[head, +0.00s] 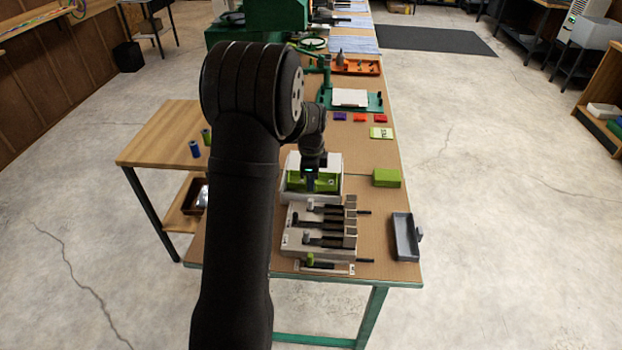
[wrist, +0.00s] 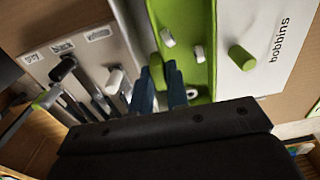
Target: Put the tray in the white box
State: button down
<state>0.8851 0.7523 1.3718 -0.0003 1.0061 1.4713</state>
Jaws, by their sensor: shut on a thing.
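The lime-green tray (head: 325,184) shows at the white box (head: 292,162), inside its outline in the head view. In the wrist view the tray (wrist: 204,72) holds small white bobbins, and the white box's panel (wrist: 248,30) beside it reads "bobbins" and bears a green peg. My gripper (head: 310,184) points down over the box.
A pale rack (head: 290,240) with several dark-handled tools stands directly in front of the box. A green block (head: 386,178) lies to the box's right. A grey open tray (head: 404,238) lies near the table's right edge. Bare tabletop (head: 368,205) lies between them.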

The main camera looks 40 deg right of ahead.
jog(key=shift+f, duration=1.55)
jog(key=c, duration=1.4)
grip_release()
jog(key=shift+o, duration=0.4)
jog(key=shift+r, duration=3.55)
jog(key=shift+f, duration=0.15)
